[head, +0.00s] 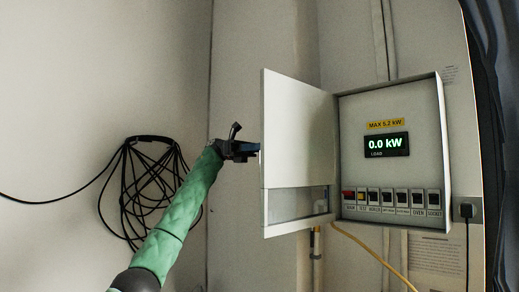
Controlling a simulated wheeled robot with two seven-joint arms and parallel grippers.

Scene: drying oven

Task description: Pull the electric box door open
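The electric box (425,130) is grey-white and mounted on the wall at the right. Its door (297,135) stands wide open, swung out to the left, with a clear window strip (297,204) near its bottom. The display, yellow label and switch row inside are exposed. My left gripper (254,150) is dark and sits just left of the door's free edge, at about mid-height. I cannot tell whether it touches the door or whether its fingers are apart. My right gripper is not in view.
A coil of black cable (150,190) hangs on the wall behind my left arm. A yellow cable (372,250) runs below the box. A socket with a plug (467,210) is at the right, beside a dark curtain-like edge (490,130). The space before the open box is clear.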

